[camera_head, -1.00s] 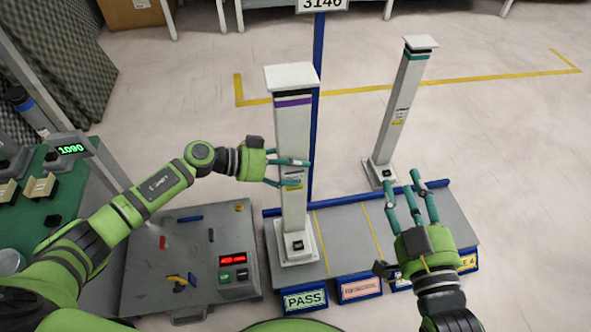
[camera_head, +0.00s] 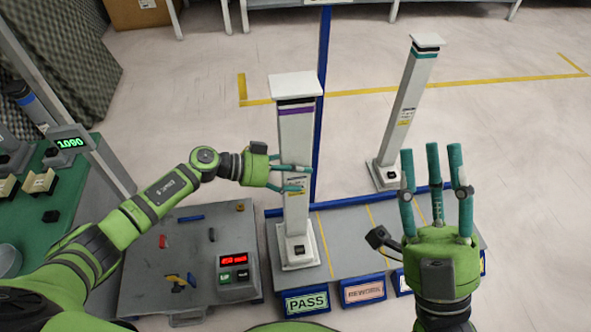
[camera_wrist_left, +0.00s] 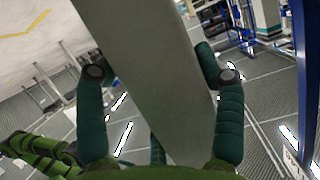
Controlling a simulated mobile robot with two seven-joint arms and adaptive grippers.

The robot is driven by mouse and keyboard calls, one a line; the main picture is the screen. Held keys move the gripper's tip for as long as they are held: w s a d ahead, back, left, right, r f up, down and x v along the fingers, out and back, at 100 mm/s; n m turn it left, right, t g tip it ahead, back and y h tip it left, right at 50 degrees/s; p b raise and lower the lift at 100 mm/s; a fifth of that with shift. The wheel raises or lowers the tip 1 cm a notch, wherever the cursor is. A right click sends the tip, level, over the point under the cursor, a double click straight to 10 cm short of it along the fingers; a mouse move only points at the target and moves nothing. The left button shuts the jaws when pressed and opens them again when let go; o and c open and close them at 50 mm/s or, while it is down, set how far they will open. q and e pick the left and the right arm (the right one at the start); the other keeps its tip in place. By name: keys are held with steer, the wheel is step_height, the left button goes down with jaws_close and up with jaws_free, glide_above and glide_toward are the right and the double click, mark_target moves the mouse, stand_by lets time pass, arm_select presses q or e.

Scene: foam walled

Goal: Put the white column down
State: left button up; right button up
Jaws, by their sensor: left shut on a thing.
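The white column (camera_head: 296,150) with a purple band near its top stands upright at the left end of the grey platform, over the PASS label (camera_head: 306,302). Its square base appears to rest on the platform, though contact is hard to confirm. My left gripper (camera_head: 291,179) is shut around its middle from the left. In the left wrist view the column (camera_wrist_left: 155,75) passes between the teal fingers. A second white column (camera_head: 405,115) with a teal band stands farther back right. My right gripper (camera_head: 436,190) is open and empty, fingers pointing up, in front of the platform's right part.
The grey platform (camera_head: 348,240) has yellow dividing lines, a blue back rail and labelled front edge. Left of it is a grey scale bench (camera_head: 190,255) with a red display. A blue post (camera_head: 321,110) rises behind the held column.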

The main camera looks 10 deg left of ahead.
arm_select(q)
steer(key=shift+w+d, duration=0.1)
steer(key=shift+w, duration=0.05)
arm_select(e)
steer(key=shift+s+r+n+t+y, duration=0.4)
steer(key=shift+s+r+y, duration=0.3)
steer(key=shift+s, duration=0.1)
steer(key=shift+f, duration=0.1)
arm_select(q)
steer(key=o, duration=1.7)
steer(key=shift+s+f, duration=0.2)
steer(key=shift+f, duration=0.1)
steer(key=shift+r, duration=0.15)
steer(key=shift+a, duration=0.3)
steer(key=p+v, duration=0.3)
steer(key=v, duration=0.8)
steer(key=shift+s+a, duration=0.2)
arm_select(e)
steer(key=w+d+f+m+g+h, duration=0.1)
steer(key=w+f+g+h, duration=0.3)
steer(key=f, duration=0.3)
steer(key=w+d+f+m+g+h, duration=0.1)
steer(key=w+f+m+g+h, duration=0.1)
steer(key=f, duration=0.5)
steer(key=shift+w+d+f+g+h, duration=0.25)
steer(key=shift+w+f+g+h, duration=0.05)
steer(key=shift+w+g+h, duration=0.7)
